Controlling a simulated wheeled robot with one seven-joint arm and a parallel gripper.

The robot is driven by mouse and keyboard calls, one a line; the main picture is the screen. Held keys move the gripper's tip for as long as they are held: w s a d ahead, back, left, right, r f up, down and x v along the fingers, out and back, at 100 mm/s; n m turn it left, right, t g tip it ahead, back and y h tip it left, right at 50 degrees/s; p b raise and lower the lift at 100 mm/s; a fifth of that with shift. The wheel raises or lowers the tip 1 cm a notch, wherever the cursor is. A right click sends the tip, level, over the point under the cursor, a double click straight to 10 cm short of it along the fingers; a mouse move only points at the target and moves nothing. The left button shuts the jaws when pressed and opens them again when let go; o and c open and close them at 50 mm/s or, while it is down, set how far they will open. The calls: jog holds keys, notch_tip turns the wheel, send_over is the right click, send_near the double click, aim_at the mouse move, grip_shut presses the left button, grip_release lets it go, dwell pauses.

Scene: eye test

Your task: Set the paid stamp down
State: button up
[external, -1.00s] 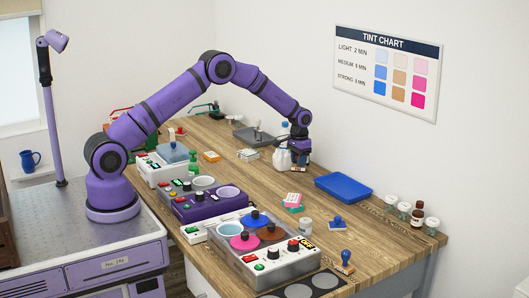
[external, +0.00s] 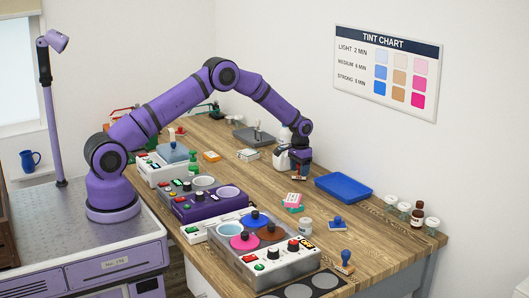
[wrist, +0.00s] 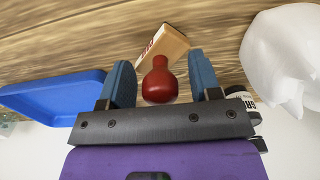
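A stamp with a round red handle (wrist: 159,82) and a pale wooden base (wrist: 167,44) shows in the wrist view, with small red marks on the base that I cannot read. My gripper (wrist: 163,84) has its two blue fingers on either side of the red handle, with a visible gap on both sides. It is open around the stamp, not gripping it. The base appears to be at the tabletop; contact is hard to see. In the external view my gripper (external: 301,165) is low over the table and mostly hides the stamp.
A white bottle (wrist: 288,55) stands close beside my gripper. A blue tray (external: 343,187) lies to the right, also in the wrist view (wrist: 50,95). Bare wood lies between.

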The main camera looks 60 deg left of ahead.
jog(key=shift+r, duration=0.15)
notch_tip(320, 180, up, 12)
dwell(0.5)
jog(key=s+r+t, duration=0.3)
jog(key=s+r, duration=2)
jog(key=r, duration=0.4)
jog(key=s+r, duration=0.2)
jog(key=s, duration=0.6)
jog(key=s+r, duration=0.2)
jog(key=s, duration=0.6)
jog(key=s+f+t, duration=0.1)
jog(key=s+f, duration=0.1)
jog(key=s, duration=0.6)
jog(key=s+a+f+t, duration=0.1)
jog(key=s+f, duration=0.1)
jog(key=s, duration=0.7)
jog(key=shift+f, duration=0.3)
